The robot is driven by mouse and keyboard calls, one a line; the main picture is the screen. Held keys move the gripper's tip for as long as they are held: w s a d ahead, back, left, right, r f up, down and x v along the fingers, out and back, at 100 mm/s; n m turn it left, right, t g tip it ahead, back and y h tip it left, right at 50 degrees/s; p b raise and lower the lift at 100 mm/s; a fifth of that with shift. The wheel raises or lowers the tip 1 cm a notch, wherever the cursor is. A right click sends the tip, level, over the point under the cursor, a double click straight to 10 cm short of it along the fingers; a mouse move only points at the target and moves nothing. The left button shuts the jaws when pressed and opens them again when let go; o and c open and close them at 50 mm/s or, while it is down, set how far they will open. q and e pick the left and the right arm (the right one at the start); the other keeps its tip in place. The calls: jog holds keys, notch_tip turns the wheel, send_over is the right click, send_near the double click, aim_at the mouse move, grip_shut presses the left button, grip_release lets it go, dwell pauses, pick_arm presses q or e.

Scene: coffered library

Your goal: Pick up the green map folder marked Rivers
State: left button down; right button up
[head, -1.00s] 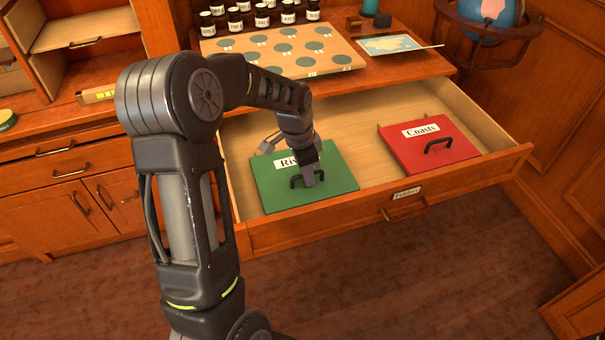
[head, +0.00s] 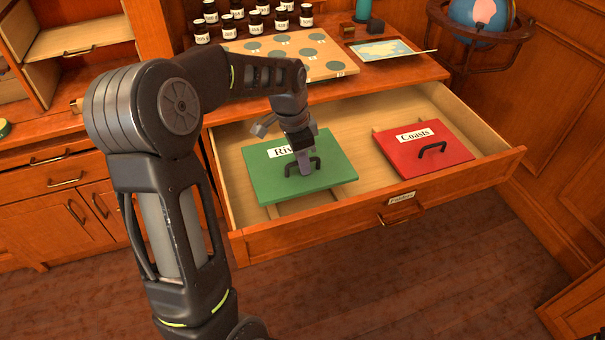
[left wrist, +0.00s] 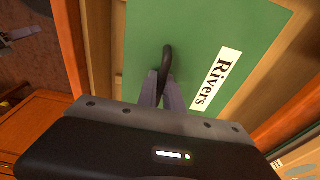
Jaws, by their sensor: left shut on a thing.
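The green folder marked Rivers (head: 325,178) is held just above the floor of the open drawer, roughly level. My left gripper (head: 305,168) is shut on its black arched handle. In the left wrist view the two fingers (left wrist: 163,88) close on the handle (left wrist: 167,57), with the green cover (left wrist: 205,30) and the white Rivers label (left wrist: 216,80) beyond. In the head view my gripper hides part of the label.
A red folder marked Coasts (head: 400,155) lies in the drawer's right part. The drawer front (head: 345,215) and side walls rise around both folders. Above stand a board with round green spots (head: 325,70), small jars (head: 255,25), a map sheet (head: 390,48) and a globe (head: 480,15).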

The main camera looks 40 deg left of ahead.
pick_arm(q)
notch_tip(320, 180, up, 3)
jog(key=shift+r, duration=0.2)
dwell(0.5)
